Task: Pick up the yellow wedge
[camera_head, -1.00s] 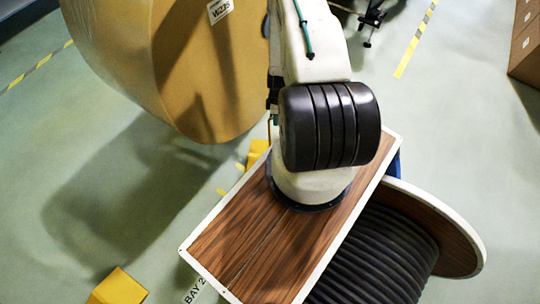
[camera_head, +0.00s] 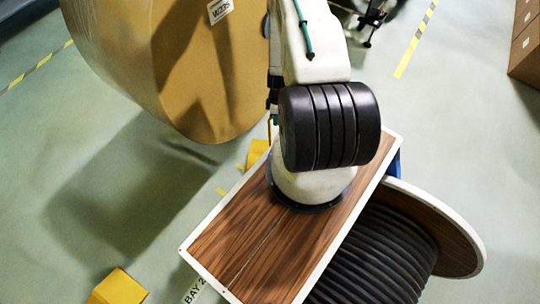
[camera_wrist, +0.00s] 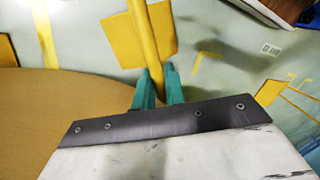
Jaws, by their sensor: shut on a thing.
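The yellow wedge (camera_wrist: 120,42) shows in the wrist view at the top, with a yellow bar (camera_wrist: 146,38) running from it down between my fingers. My gripper (camera_wrist: 158,78) has green fingers and is shut on this bar. In the head view, a yellow wedge (camera_head: 258,150) shows partly behind the edge of my wooden top, with a thin yellow bar above it, beside the big roll. My fingers are hidden there behind my arm. I cannot tell whether the wedge touches the floor.
The large kraft roll (camera_head: 205,70) stands close by on the left; its brown face (camera_wrist: 65,115) fills the lower left of the wrist view. Another yellow wedge (camera_head: 118,288) lies on the floor at lower left. Brown boxes (camera_head: 525,40) stand at upper right. Open floor lies to the right.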

